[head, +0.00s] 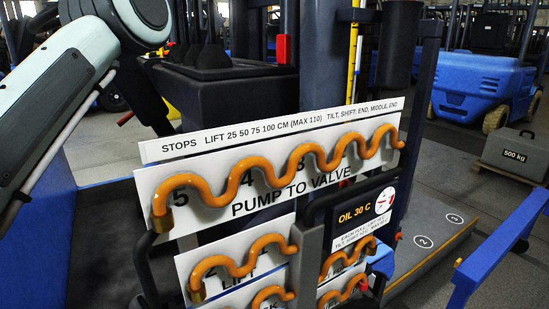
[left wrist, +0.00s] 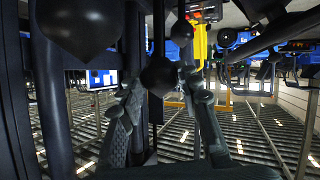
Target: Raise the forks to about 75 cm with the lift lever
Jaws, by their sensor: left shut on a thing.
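In the left wrist view the two fingers of my left gripper (left wrist: 161,84) stand on either side of a black ball-knobbed lever (left wrist: 158,74), shut on it near the knob. No label on this lever is readable, so I cannot tell its name from the picture. Other black knobs (left wrist: 85,20) hang close by. In the head view my left arm comes in from the left; its gripper is hidden. Dark knobs (head: 211,60) top the black console (head: 215,90) there. The forks cannot be made out. My right gripper is not in view.
A white stops panel (head: 270,127) lists lift 25, 50, 75, 100 cm. Wavy orange hoses (head: 230,187) cross the panels below. A yellow upright strip (head: 352,60) stands behind. A 500 kg weight (head: 515,154) and a blue truck (head: 470,88) are at right.

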